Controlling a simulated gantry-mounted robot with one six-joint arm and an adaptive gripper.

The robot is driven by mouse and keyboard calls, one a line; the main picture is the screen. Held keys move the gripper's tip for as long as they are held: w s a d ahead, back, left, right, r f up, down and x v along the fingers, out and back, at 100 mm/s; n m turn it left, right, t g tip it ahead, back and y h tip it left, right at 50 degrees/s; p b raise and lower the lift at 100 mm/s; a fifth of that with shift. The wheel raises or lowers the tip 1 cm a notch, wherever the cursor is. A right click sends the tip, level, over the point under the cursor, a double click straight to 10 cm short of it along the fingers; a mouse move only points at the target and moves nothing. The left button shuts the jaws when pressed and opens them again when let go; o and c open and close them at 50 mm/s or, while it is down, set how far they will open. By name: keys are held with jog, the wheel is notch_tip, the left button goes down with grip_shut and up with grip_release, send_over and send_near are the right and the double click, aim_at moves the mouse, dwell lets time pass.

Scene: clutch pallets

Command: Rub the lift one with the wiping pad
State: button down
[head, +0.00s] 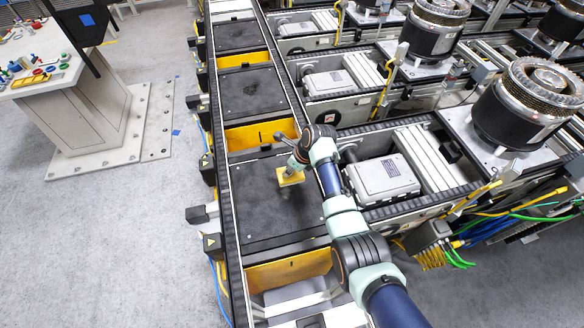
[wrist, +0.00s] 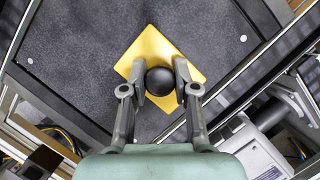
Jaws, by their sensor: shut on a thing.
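The wiping pad (head: 291,179) is a yellow square with a round black knob, also in the wrist view (wrist: 148,46). My gripper (wrist: 160,77) is shut on the knob, one finger on each side. In the head view my gripper (head: 290,168) is over the upper right part of a dark speckled lift plate (head: 262,212). The same plate fills much of the wrist view (wrist: 75,45). The pad is on or just above this plate; I cannot tell if it touches. No label shows which lift is lift one.
More dark plates (head: 249,92) lie farther up the same rail line, with yellow panels (head: 262,134) between them. A black rail (head: 226,150) edges the plate on the left. Conveyors with a grey box (head: 384,178) and clutch pallets (head: 530,108) stand right.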

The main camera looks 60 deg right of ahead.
jog(key=shift+r+p, duration=1.3)
jog(key=shift+r, duration=0.25)
